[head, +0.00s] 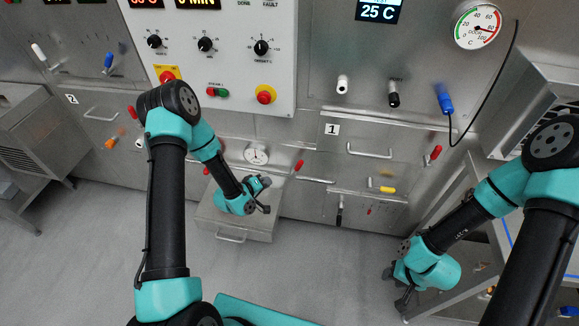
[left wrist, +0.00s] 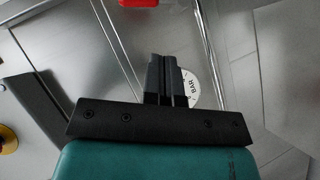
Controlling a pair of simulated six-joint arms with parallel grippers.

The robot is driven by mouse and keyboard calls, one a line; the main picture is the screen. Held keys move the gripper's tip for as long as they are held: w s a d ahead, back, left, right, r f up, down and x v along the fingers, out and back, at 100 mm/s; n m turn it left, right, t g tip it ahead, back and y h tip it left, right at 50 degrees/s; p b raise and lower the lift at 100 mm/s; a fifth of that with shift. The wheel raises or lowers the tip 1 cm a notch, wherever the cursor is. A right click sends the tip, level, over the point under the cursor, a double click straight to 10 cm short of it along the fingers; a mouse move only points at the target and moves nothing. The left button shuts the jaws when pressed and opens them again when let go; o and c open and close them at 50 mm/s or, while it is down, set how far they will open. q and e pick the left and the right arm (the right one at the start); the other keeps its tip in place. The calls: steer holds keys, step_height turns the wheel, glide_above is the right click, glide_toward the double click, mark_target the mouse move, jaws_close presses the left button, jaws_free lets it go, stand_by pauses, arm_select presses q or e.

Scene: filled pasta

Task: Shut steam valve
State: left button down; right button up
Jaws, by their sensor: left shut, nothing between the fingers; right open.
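Several valve handles sit on the steel front, and I cannot tell which is the steam valve. Red handles show at the lower panel right of the dial gauge (head: 298,165), at the right (head: 435,153) and at the left (head: 131,111). The round gauge (head: 257,153), marked BAR in the left wrist view (left wrist: 192,88), is partly hidden there by my fingers. My left gripper (head: 262,195) is shut and empty, below the gauge and over the steel box. A red part (left wrist: 138,3) shows at the wrist view's top edge. My right gripper (head: 395,288) is open and empty, low at the right.
A steel box with a handle (head: 230,238) juts out below the gauge. A yellow handle (head: 384,188) and a blue handle (head: 444,103) with a black cable are at the right. A control panel (head: 215,60) with knobs is above. Grey floor (head: 110,250) is clear at the left.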

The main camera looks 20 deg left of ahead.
mark_target(297, 166)
arm_select(q)
steer(key=shift+w+a+r+n+t+h, duration=0.2)
steer(key=shift+w+a+r+n+t, duration=0.15)
steer(key=shift+w+r+t, duration=0.15)
steer(key=shift+w+a+r+n+t+h, duration=0.25)
steer(key=shift+w+a+r+t, duration=0.1)
steer(key=shift+w+t, duration=0.2)
steer(key=shift+w+d, duration=0.1)
steer(key=s+d+f+x, duration=0.1)
steer(key=d+x, duration=0.1)
steer(key=x, duration=1)
steer(key=shift+d, duration=0.3)
